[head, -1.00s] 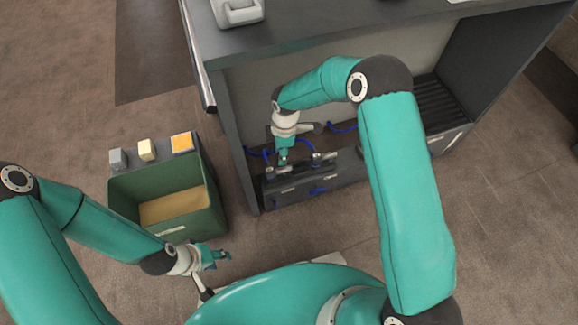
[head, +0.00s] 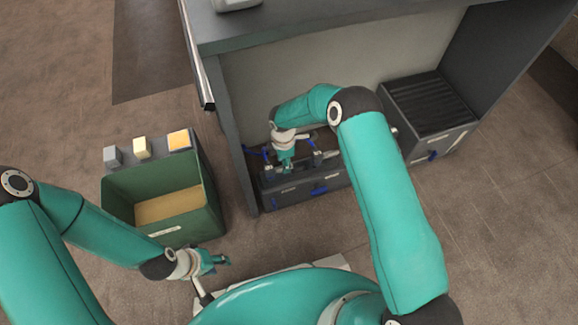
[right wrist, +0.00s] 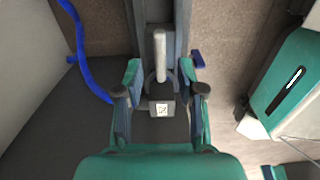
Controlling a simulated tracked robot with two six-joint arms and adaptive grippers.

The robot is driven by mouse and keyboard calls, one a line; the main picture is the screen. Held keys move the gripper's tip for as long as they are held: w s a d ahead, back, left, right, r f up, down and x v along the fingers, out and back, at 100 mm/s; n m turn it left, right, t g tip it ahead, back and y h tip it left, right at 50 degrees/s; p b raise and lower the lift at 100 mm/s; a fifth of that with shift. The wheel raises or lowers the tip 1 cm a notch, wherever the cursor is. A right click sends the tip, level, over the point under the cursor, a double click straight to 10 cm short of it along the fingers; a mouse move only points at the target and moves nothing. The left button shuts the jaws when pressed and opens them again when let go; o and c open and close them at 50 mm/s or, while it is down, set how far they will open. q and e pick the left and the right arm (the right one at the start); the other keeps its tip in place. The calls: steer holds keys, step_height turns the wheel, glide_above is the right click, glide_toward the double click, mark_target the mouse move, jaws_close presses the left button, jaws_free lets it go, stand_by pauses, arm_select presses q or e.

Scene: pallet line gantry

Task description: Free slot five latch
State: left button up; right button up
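My right gripper (head: 286,170) reaches under the dark bench to the left end of a low dark box (head: 295,196). In the right wrist view its fingers (right wrist: 160,72) are open, one on each side of a light grey lever (right wrist: 159,58). The lever stands on a small dark block with a white marked label (right wrist: 161,109). Gaps show between the lever and both fingers. A second metal latch (head: 323,158) is just right of the gripper. No slot number is readable. My left gripper (head: 218,261) hangs near the green bin; its finger opening is too small to judge.
The green bin (head: 209,208) stands left of the bench, with several small blocks on its back ledge. A black ribbed unit (head: 428,105) is under the bench at right. A blue hose (right wrist: 82,55) runs left of the lever. The bench wall (head: 236,150) is close to the gripper's left.

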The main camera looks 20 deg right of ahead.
steer(key=shift+f+b, duration=0.3)
steer(key=shift+f, duration=1.1)
